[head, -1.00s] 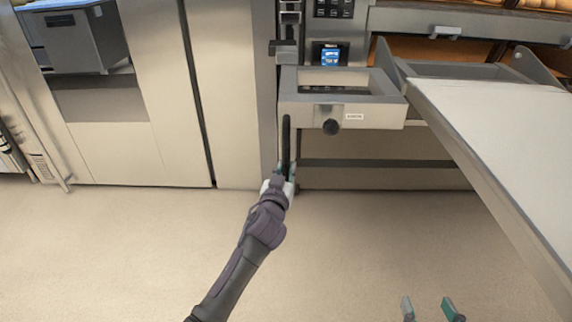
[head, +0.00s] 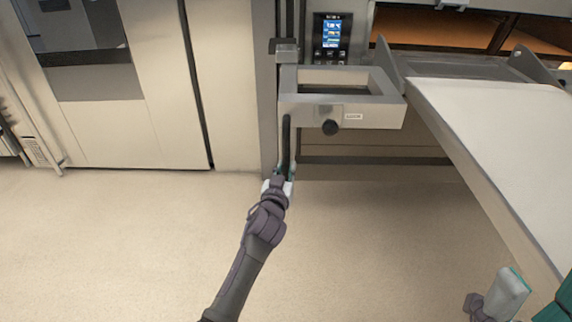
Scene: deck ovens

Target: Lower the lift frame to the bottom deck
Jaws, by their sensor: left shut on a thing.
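The lift frame (head: 388,114) is a grey metal frame with a black knob, a small label and a dark upright handle (head: 287,132) at its left end. It carries a long white loading board (head: 500,135) sloping to the lower right in the head view. My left gripper (head: 283,172) is shut on the lower part of the handle, partly hiding it. My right gripper (head: 532,297) is at the bottom right corner, below the board, partly cut off by the picture edge. Its fingers are apart and hold nothing visible.
The deck oven stands behind the frame, with a lit control display (head: 332,34) and an orange-lit deck opening (head: 425,28) above the board. A grey upright post (head: 266,90) stands left of the frame. Beige cabinets (head: 155,110) are at left. The floor (head: 120,240) in front is clear.

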